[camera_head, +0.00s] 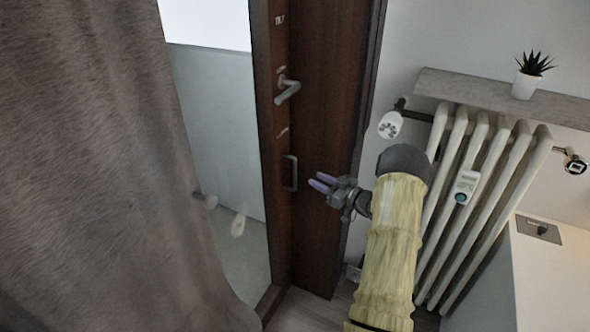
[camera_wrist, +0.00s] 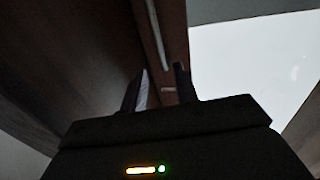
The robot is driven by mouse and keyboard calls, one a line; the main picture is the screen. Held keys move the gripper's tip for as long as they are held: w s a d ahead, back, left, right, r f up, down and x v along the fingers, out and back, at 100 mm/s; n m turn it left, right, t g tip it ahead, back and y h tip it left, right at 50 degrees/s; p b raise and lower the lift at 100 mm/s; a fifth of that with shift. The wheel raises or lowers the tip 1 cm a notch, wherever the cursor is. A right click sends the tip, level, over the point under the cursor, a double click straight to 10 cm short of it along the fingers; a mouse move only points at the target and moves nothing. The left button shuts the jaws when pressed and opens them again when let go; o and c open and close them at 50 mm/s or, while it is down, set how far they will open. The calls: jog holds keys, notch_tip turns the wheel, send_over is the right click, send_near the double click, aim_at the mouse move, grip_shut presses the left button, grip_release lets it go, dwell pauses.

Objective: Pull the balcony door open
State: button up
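The balcony door (camera_head: 262,140) has a dark brown frame and a pale glass pane, and looks closed. A grey lever handle (camera_head: 287,92) is on its right stile, with a slim vertical pull handle (camera_head: 290,172) below. My gripper (camera_head: 320,182), with purplish fingers, is just right of the pull handle and appears apart from it. In the wrist view, my gripper (camera_wrist: 158,84) has its two fingers spread with nothing held between them. A pale bar, which looks like the pull handle (camera_wrist: 157,35), lies ahead of the gap between the fingertips.
A grey-brown curtain (camera_head: 95,170) covers the left side and part of the door. A deep brown door surround (camera_head: 325,120) is at the right. Beyond it are a white radiator (camera_head: 480,190), a shelf (camera_head: 440,84) with a potted plant (camera_head: 527,80), and a white counter (camera_head: 550,285).

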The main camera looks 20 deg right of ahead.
send_over(295, 187)
jog(key=shift+w+d, duration=0.15)
jog(key=shift+w, duration=0.2)
grip_shut()
